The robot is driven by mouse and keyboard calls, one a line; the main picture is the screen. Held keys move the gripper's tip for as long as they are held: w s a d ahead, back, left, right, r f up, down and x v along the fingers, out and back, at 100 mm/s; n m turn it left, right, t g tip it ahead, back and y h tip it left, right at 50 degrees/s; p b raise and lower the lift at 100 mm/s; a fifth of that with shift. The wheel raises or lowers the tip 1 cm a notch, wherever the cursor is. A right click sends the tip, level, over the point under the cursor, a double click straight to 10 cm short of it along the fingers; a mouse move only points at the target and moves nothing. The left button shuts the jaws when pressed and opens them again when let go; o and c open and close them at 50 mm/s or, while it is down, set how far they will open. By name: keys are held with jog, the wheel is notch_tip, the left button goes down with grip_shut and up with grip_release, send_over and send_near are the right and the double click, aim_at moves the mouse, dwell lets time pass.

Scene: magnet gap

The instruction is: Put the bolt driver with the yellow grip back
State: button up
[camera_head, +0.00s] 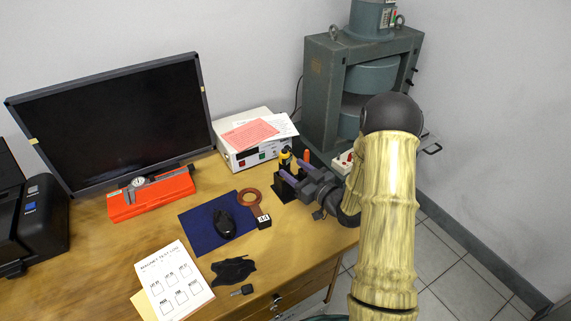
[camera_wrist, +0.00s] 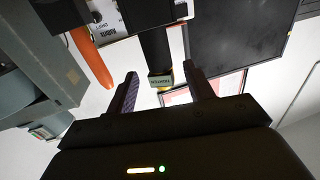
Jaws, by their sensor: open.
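The bolt driver with the yellow grip (camera_head: 285,156) stands upright at a small black stand (camera_head: 283,192) near the back right of the desk in the head view. My gripper (camera_head: 294,170) reaches in from the right with its purple fingers close to the driver. In the wrist view my gripper (camera_wrist: 159,80) is open. A dark shaft with a yellow-edged, labelled end (camera_wrist: 161,79), seemingly the driver, lies between the fingers, with visible gaps on both sides. How the driver's lower end sits in the stand is hidden.
An orange handle (camera_head: 306,156) stands just right of the driver. A white instrument box (camera_head: 255,155) with papers is behind. A blue mat (camera_head: 195,223) with a black mouse and a copper ring lies left. The green press (camera_head: 320,95) stands at the back right.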

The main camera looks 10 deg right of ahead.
jog(key=v, duration=0.5)
jog(key=shift+s+d, duration=0.2)
dwell(0.3)
jog(key=s+a+r+m+g+h, duration=0.1)
jog(key=s+a+m+g+h, duration=0.1)
jog(key=s+g, duration=0.4)
jog(key=s+a+r+m+g+h, duration=0.2)
jog(key=s+g+h, duration=0.4)
jog(key=s, duration=0.7)
jog(key=shift+s+a+r+m+g+h, duration=0.15)
jog(key=shift+s+a+m+g+h, duration=0.2)
jog(key=shift+m+g, duration=0.4)
